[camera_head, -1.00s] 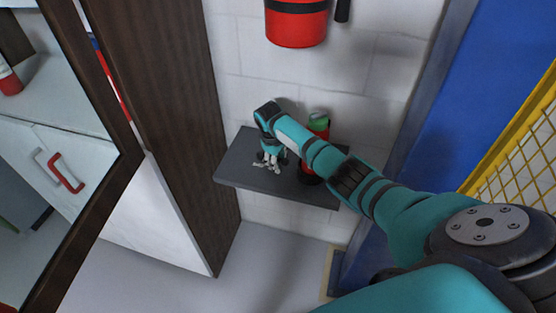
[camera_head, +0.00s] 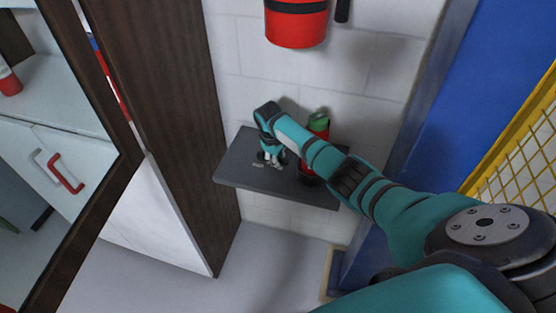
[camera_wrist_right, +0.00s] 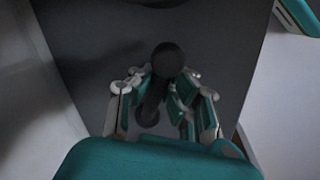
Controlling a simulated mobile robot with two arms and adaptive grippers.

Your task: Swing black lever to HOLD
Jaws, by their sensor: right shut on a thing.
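The black lever (camera_wrist_right: 168,60) shows in the right wrist view as a shaft with a round knob, rising from a dark grey shelf (camera_head: 235,171). My right gripper (camera_wrist_right: 162,92) has its fingers on both sides of the lever and is shut on it, just below the knob. In the head view the right gripper (camera_head: 271,160) points down at the shelf, and the lever is mostly hidden by it. Small light marks (camera_head: 258,165) lie on the shelf by the fingers, too small to read. My left gripper is not in view.
A red cylinder with a green top (camera_head: 318,124) stands at the shelf, partly behind my right arm. A red container (camera_head: 297,24) hangs on the white wall above. A dark wooden panel (camera_head: 165,120) is at left, and a yellow mesh frame (camera_head: 515,150) at right.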

